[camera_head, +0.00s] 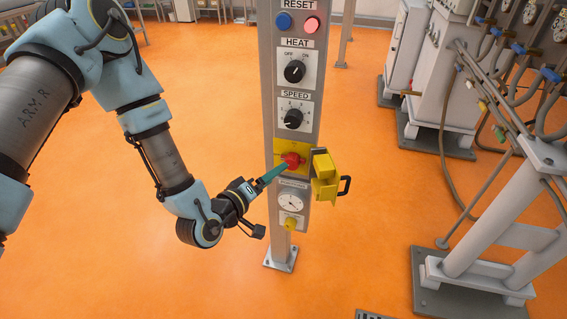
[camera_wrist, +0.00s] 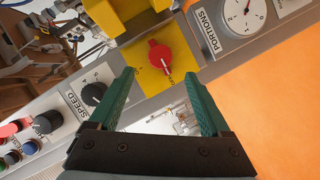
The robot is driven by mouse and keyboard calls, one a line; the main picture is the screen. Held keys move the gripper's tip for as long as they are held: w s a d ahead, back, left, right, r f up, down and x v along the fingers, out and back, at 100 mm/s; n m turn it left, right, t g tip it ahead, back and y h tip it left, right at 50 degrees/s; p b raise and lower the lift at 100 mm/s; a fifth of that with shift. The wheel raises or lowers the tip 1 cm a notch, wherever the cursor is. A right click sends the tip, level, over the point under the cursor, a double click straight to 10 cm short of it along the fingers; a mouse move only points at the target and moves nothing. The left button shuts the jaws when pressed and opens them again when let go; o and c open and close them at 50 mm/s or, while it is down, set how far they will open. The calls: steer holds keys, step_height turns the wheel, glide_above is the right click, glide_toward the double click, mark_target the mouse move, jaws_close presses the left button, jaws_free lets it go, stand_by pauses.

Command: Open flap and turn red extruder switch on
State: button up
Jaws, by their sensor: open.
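The red extruder switch (camera_head: 293,160) sits on a yellow plate on the grey control column. In the wrist view the red switch (camera_wrist: 159,55) is a round knob with a pointer, its yellow plate (camera_wrist: 135,55) around it. The yellow flap (camera_head: 325,176) stands swung open to the right of the switch, with a black handle (camera_head: 345,186). It also shows at the top of the wrist view (camera_wrist: 115,14). My gripper (camera_head: 284,168) is at the switch from the lower left. In the wrist view my gripper (camera_wrist: 158,76) has its green fingers apart, the switch beyond and between their tips; contact is unclear.
The column (camera_head: 281,215) carries HEAT (camera_head: 294,71) and SPEED (camera_head: 292,119) knobs and blue and red buttons above, and a PORTIONS gauge (camera_head: 291,203) below. Grey machinery (camera_head: 480,225) with hoses stands at the right.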

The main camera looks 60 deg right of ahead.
mark_target(289, 164)
steer(key=p+x, duration=0.1)
steer(key=x, duration=0.7)
steer(key=shift+p, duration=0.35)
jaws_close()
